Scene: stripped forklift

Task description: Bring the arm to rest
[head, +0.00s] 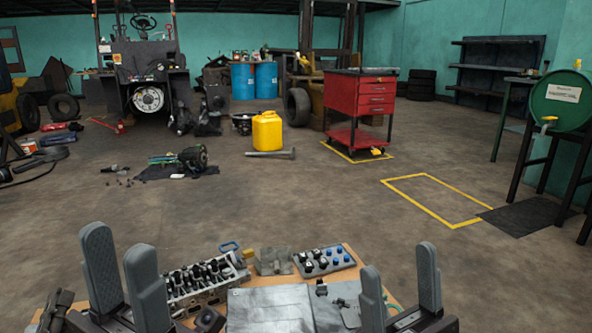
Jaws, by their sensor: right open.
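My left gripper (120,246) is at the lower left in the head view. Its two grey fingers point up and stand apart, with nothing seen between them. My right gripper (399,262) is at the lower right. Its fingers are also apart and empty. Both grippers are at the near side of a wooden bench top (352,262), one toward each end. The lower parts of both arms are cut off by the bottom edge of the picture.
On the bench lie an engine cylinder head (205,278), a grey sheet (270,308) and a tray of small parts (324,260). Beyond is open floor with a yellow jerrycan (267,132), a red tool cart (360,100) and a stripped forklift (147,75).

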